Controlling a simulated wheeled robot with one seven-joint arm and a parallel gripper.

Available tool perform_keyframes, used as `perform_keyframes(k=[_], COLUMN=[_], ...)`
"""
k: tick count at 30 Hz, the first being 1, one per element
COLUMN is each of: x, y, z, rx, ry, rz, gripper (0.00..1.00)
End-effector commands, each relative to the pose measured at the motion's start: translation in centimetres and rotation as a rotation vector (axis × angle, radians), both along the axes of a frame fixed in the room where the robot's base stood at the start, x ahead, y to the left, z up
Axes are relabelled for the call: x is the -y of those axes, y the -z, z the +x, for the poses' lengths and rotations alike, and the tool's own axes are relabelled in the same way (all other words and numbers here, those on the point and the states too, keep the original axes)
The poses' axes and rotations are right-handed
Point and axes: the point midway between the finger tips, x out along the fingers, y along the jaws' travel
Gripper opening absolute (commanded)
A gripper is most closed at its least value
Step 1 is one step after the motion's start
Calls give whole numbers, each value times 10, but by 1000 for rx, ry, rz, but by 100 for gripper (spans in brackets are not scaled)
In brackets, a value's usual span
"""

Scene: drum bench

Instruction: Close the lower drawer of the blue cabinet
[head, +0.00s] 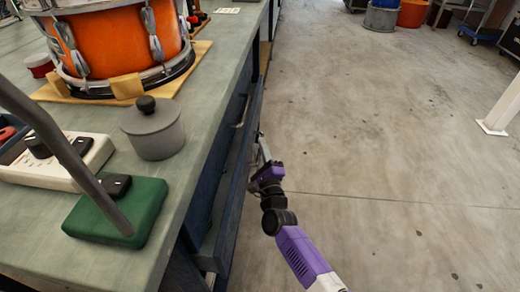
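The blue cabinet (222,137) is under the green bench top, its front facing the floor on the right. Its lower drawer (238,178) stands out past the cabinet front, with its long blue front panel showing edge-on. The lower drawer's handle is not clearly visible.
On the bench top (205,85) are an orange drum (122,42), a grey lidded pot (153,128), a green block (135,212) and a white control box (62,160). The concrete floor (390,130) at right is open, with a white post foot (492,127) farther right.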

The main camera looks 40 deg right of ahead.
Motion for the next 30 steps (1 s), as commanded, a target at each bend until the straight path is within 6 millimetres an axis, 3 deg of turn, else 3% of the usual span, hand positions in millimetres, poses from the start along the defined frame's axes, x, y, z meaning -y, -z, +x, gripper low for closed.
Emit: perform_keyframes(k=[2, 5, 30], x=[0, 0, -1], y=[0, 0, 1], z=[0, 0, 0], rx=[0, 0, -1], ry=[0, 0, -1], rz=[0, 0, -1], gripper=[20, 0, 0])
